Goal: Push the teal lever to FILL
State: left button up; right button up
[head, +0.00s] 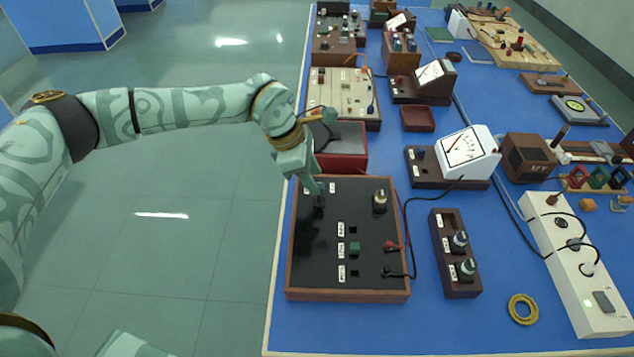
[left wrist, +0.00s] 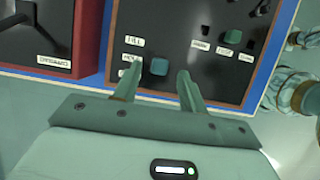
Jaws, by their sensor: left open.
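The teal lever (left wrist: 159,67) shows in the left wrist view as a blue-teal block on a black panel. A FILL label (left wrist: 135,41) is beside it, with two more labels below; the lever is nearest the lower ones. My left gripper (left wrist: 158,78) is open, with one finger on each side of the lever's near end; I cannot tell whether they touch it. In the head view my left gripper (head: 314,186) reaches down over the upper left of the wood-framed black panel (head: 318,272) and partly hides the lever. My right gripper is not in view.
A red-sided box (head: 342,163) stands just behind the panel. A green square knob (head: 354,249), a round knob (head: 379,201) and cables share the panel. A two-knob wooden box (head: 455,255) stands to the right. Bare blue bench lies in front.

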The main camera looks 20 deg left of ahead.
pick_arm(q)
jog(key=shift+x, duration=1.25)
grip_shut()
